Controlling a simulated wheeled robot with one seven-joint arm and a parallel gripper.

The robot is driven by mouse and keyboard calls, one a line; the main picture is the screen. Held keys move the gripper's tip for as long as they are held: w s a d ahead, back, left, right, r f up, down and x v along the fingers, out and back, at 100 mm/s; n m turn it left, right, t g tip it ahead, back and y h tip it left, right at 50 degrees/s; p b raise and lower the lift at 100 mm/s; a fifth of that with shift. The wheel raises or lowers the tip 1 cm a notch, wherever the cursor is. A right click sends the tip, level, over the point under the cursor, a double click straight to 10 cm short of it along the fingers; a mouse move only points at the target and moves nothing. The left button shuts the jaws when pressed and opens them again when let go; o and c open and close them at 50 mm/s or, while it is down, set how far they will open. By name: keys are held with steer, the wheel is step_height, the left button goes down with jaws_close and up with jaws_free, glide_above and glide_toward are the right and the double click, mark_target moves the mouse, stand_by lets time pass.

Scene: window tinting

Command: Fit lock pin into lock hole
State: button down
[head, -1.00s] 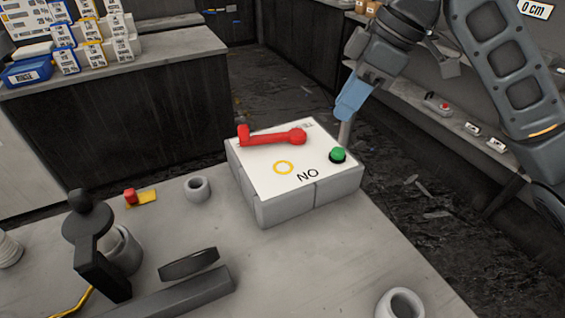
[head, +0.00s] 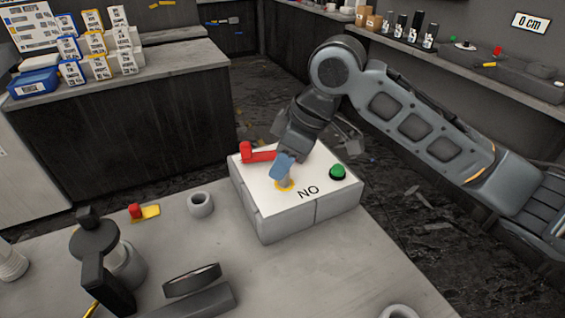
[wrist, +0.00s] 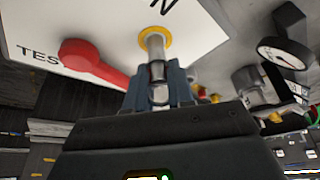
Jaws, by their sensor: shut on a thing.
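My gripper (head: 283,167) is shut on a metallic lock pin (wrist: 156,58), which also shows below the blue fingers in the head view (head: 287,181). The pin points down at the yellow ring (wrist: 166,37) that marks the lock hole on the white-topped box; the ring is partly hidden in the head view (head: 281,188). The pin's tip meets the middle of the ring in the wrist view. How deep it sits, or whether it only touches, I cannot tell.
A red lever (head: 259,155) lies on the white panel, partly hidden by my gripper. A green button (head: 338,172) is at the panel's right. A grey ring (head: 200,204) and a dark upright tool (head: 96,250) stand on the grey table, left of the box.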

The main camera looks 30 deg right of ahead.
steer(key=shift+f, duration=0.45)
steer(key=shift+f, duration=0.1)
steer(key=c, duration=1)
jaws_free()
steer(key=shift+r, duration=0.25)
steer(key=v, duration=1.1)
steer(key=shift+s+d+r+b, duration=0.1)
steer(key=shift+d+r+b, duration=0.05)
steer(key=shift+r+b, duration=0.2)
